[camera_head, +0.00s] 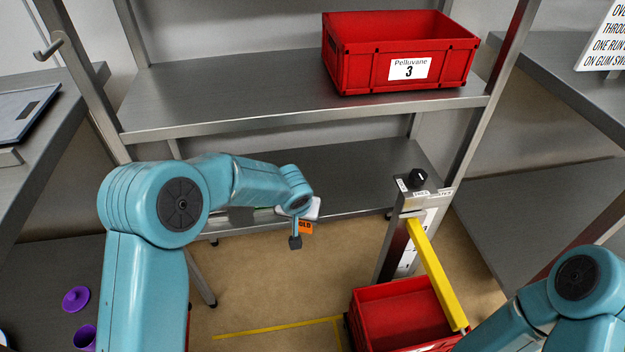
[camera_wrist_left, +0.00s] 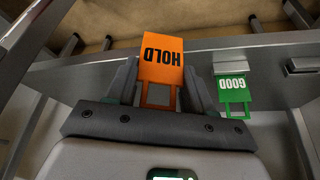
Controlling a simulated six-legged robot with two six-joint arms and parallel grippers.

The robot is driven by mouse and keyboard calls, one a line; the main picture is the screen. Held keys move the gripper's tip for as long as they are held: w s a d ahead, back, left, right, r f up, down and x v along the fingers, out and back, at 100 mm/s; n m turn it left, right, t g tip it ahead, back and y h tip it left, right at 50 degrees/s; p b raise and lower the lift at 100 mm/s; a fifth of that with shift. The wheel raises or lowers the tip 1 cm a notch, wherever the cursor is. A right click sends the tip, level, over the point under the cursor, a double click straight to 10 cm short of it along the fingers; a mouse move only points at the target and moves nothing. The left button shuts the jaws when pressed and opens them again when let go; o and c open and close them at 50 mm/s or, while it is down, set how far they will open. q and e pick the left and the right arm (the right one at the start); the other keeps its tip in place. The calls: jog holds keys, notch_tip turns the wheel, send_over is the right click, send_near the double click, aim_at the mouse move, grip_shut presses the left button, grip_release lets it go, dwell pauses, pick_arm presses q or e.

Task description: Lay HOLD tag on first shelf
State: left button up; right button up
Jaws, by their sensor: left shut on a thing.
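The orange HOLD tag (camera_wrist_left: 161,60) is between the two fingers of my left gripper (camera_wrist_left: 160,88) in the left wrist view, its lettering upside down there. In the head view only a small orange part of the tag (camera_head: 306,227) shows beside my left gripper (camera_head: 296,241). The gripper is shut on the tag and appears in front of the lower shelf (camera_head: 350,172) of the metal rack. The upper shelf (camera_head: 220,107) is above it. I cannot tell the gap between tag and shelf. My right arm shows at the lower right; its gripper is out of view.
A red crate (camera_head: 405,50) labelled Pelluvane 3 stands on the upper shelf's right. A post with a black knob (camera_head: 418,177) and yellow bar (camera_head: 437,275) stands right of my left gripper, near another red crate (camera_head: 395,315). A green GOOD tag (camera_wrist_left: 233,90) hangs in the wrist view.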

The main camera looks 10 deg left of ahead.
pick_arm(q)
jog(key=w, duration=0.8)
jog(key=shift+w+a, duration=0.1)
jog(key=shift+w, duration=0.2)
jog(key=shift+w+f, duration=0.1)
jog(key=shift+w, duration=2.2)
jog(key=shift+f, duration=0.7)
jog(key=shift+f, duration=0.15)
jog(key=o, duration=1)
